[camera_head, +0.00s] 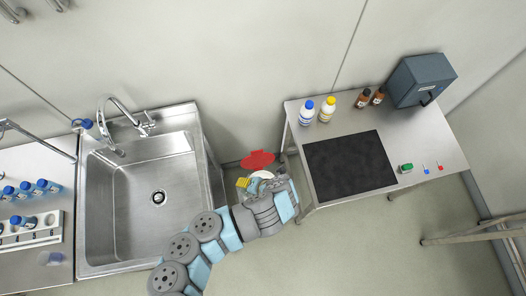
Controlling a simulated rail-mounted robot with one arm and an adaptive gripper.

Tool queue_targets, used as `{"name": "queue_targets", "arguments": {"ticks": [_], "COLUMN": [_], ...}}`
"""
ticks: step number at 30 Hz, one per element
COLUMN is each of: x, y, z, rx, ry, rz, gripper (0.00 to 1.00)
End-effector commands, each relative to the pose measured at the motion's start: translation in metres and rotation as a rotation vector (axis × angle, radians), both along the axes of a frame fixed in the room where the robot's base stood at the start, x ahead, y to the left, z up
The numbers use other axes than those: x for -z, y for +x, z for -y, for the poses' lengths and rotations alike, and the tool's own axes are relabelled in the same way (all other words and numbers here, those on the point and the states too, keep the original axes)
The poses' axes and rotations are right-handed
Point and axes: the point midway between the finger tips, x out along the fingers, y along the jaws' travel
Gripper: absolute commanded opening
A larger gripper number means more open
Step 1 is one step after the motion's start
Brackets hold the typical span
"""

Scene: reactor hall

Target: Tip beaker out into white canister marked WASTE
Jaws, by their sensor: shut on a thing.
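A red lid (258,160) stands open in the gap between the sink and the right table. Below it, white and yellow parts (243,183) show, seemingly of the white canister; any WASTE lettering is too small to read. My gripper (270,184) is at this spot, just below the red lid in the picture, and hides much of what lies under it. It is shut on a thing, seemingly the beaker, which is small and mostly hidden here. I cannot tell its tilt or whether it is over the opening.
A steel sink (95,240) with a tap is left of my arm. The right table (430,140) bears a black mat (350,165), bottles (327,109), a grey box (420,80) and small items. Blue-capped bottles and a rack (30,238) are at far left.

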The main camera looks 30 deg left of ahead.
Motion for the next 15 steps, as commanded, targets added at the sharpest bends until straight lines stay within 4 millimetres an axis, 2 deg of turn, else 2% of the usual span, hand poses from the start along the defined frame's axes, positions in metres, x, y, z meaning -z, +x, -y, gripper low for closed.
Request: {"name": "queue_targets", "arguments": {"ticks": [15], "x": [-0.0053], "y": [0.005], "z": [-0.0043], "rx": [-0.007], "ry": [0.021], "rz": [-0.116], "gripper": [0.16]}}
